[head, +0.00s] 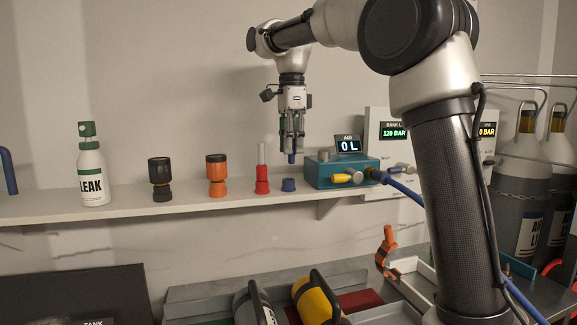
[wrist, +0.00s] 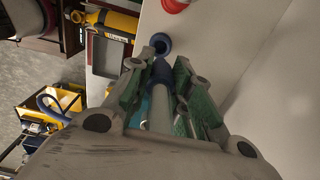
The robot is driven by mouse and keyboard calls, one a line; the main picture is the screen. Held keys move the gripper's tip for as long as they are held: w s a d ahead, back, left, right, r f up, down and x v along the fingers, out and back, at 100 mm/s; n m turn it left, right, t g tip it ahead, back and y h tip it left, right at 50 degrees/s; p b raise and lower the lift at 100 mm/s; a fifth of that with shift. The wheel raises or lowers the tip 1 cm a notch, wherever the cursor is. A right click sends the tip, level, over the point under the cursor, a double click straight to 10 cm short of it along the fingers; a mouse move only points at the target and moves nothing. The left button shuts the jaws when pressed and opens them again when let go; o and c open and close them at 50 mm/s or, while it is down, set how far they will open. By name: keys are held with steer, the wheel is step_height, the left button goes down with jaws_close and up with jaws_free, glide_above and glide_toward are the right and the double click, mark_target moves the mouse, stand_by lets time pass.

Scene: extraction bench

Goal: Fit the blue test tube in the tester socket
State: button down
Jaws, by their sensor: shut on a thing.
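My gripper (head: 292,146) is shut on the blue test tube, whose blue end (head: 292,158) shows just below the fingertips. In the wrist view the pale tube (wrist: 161,108) lies between the green-padded fingers (wrist: 160,75). The tube is held upright above the shelf, clear of the small blue holder (head: 288,185). That holder also shows beyond the fingertips in the wrist view (wrist: 160,44). The teal tester (head: 341,173) stands to the right, with a grey cylindrical fitting (head: 323,156) on its top left. I cannot tell whether that fitting is the socket.
A red holder with a pale tube (head: 262,172) stands left of the blue holder. Farther left are an orange-black fitting (head: 217,175), a black fitting (head: 160,178) and a spray bottle (head: 92,170). The tester has a display (head: 348,145) and a blue hose (head: 403,190).

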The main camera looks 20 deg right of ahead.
steer(key=w+d+r, duration=0.1)
steer(key=d+r, duration=0.4)
steer(key=d, duration=0.4)
steer(key=shift+w+d+r, duration=0.15)
steer(key=shift+d+r, duration=0.15)
steer(key=shift+r, duration=0.1)
stand_by(0.6)
steer(key=shift+f, duration=2.6)
stand_by(0.6)
steer(key=c, duration=1.2)
jaws_free()
step_height(320, 180, up, 8)
steer(key=shift+f, duration=0.25)
